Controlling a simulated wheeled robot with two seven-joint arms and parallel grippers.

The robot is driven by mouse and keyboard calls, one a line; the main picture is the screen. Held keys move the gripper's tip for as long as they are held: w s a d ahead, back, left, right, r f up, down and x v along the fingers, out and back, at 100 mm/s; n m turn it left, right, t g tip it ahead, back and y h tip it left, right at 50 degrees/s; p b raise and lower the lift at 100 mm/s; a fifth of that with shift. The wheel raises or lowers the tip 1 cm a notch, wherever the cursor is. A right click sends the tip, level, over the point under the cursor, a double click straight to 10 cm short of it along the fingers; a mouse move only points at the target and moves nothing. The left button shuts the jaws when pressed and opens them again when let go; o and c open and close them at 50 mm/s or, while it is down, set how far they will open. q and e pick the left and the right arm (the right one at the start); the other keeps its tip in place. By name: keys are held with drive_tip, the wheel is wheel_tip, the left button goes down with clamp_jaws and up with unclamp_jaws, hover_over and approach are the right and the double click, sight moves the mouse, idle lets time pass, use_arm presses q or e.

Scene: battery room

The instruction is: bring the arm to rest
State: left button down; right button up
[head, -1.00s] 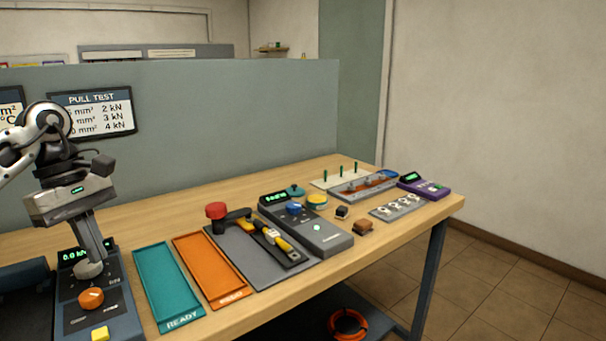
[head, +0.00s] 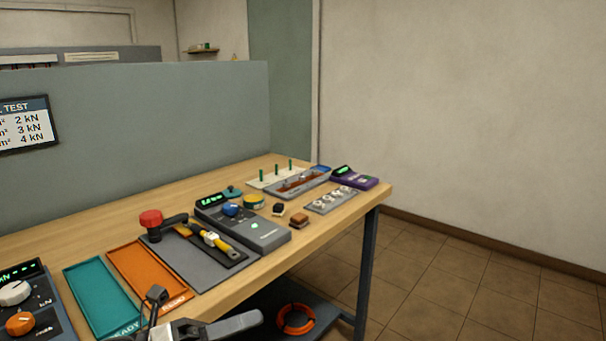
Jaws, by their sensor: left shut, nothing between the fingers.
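My left gripper (head: 250,320) is low at the bottom edge of the head view, in front of the near edge of the workbench (head: 315,215). Its fingers are shut with nothing between them and point to the right. Most of my left arm is cut off by the bottom of the picture. The gripper is apart from the things on the bench. My right gripper is not in view.
The pull tester (head: 30,305), teal tray (head: 100,295) and orange tray (head: 150,275) stand at the left. A crimping tool (head: 215,243) lies on a grey mat beside a grey meter (head: 255,232). An orange coil (head: 296,320) is below. Floor at right is clear.

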use_arm(q)
drive_tip(key=s+a+f+m+t+y, duration=0.1)
drive_tip(key=s+f+m+y, duration=0.3)
drive_tip(key=f+m, duration=0.3)
drive_tip(key=s+a+f+m+t+y, duration=0.1)
drive_tip(key=s+f+m+y, duration=0.3)
drive_tip(key=m, duration=1.1)
drive_tip(key=s+a+f+m+t+y, duration=0.2)
drive_tip(key=s+a+f+m+y, duration=0.1)
drive_tip(key=f+m+y, duration=0.5)
wheel_tip(320, 180, down, 4)
drive_tip(key=s+m, duration=0.1)
drive_tip(key=m, duration=0.3)
drive_tip(key=shift+s, duration=0.35)
drive_tip(key=shift+r, duration=0.1)
